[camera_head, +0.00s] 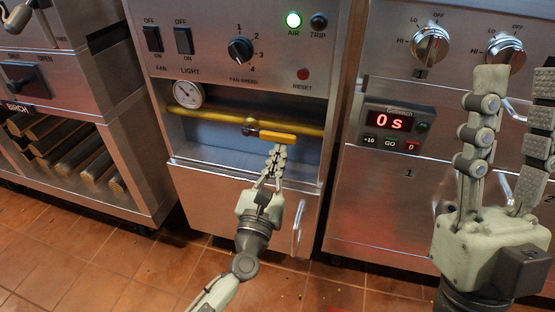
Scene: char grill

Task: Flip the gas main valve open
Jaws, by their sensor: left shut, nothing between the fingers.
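The gas main valve has a yellow lever handle (278,137) that points right from its dark valve body (249,127), nearly in line with the yellow gas pipe (205,113). The pipe runs across a recess in the middle steel panel. My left gripper (278,149) is shut and empty. Its fingertips are just below the handle in the picture; I cannot tell whether they touch it. My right gripper (515,84) is raised close to the camera at the right. Its fingers are spread apart, with nothing seen between them.
A pressure gauge (188,94) is at the pipe's left end. A vertical door handle (299,228) stands below right. A timer (397,122) shows 0 s. Logs (80,155) fill the left rack.

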